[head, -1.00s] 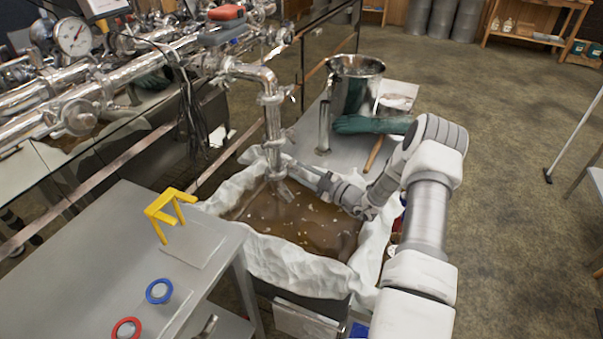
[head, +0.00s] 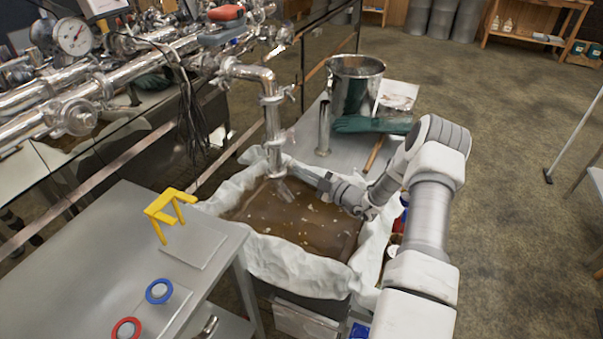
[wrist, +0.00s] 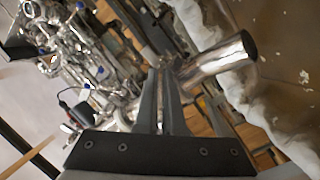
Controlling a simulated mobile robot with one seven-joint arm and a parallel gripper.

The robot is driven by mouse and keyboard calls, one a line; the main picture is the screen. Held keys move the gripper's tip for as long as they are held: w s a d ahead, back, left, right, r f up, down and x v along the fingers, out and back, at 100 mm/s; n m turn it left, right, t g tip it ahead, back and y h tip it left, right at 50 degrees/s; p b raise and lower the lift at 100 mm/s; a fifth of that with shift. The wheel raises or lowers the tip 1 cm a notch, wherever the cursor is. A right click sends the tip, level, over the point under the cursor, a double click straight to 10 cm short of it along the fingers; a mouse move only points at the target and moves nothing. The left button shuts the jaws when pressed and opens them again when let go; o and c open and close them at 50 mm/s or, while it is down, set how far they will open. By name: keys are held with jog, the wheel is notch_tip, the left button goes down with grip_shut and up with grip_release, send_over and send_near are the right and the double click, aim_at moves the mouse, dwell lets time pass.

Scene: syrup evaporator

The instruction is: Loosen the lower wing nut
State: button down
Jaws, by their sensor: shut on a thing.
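The shiny steel outlet pipe (head: 272,120) comes down over the cloth-lined tub. A lower clamp sits on it (head: 277,141), and an upper clamp (head: 287,93) sits above. I cannot make out the lower wing nut clearly; my fingertips cover its place. My gripper (head: 291,163) reaches in from the right, with its tips at the pipe's lower part. In the wrist view my gripper (wrist: 163,72) has its two dark fingers close together, shut on a small part beside the pipe (wrist: 220,60). I take this part to be the wing nut.
The tub's white cloth (head: 300,268) surrounds brown liquid (head: 305,222) with pale flecks below my gripper. A steel pot (head: 352,88) and green gloves (head: 370,125) are on the bench behind. A yellow stand (head: 166,208) is on the left table.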

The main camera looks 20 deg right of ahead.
jog(key=n+b, duration=0.3)
jog(key=n, duration=2.1)
jog(key=shift+r, duration=0.1)
jog(key=shift+n, duration=0.3)
jog(key=c, duration=1)
grip_release()
jog(key=shift+s, duration=0.1)
jog(key=p+v, duration=0.1)
jog(key=v, duration=1.6)
jog(key=shift+s, duration=0.15)
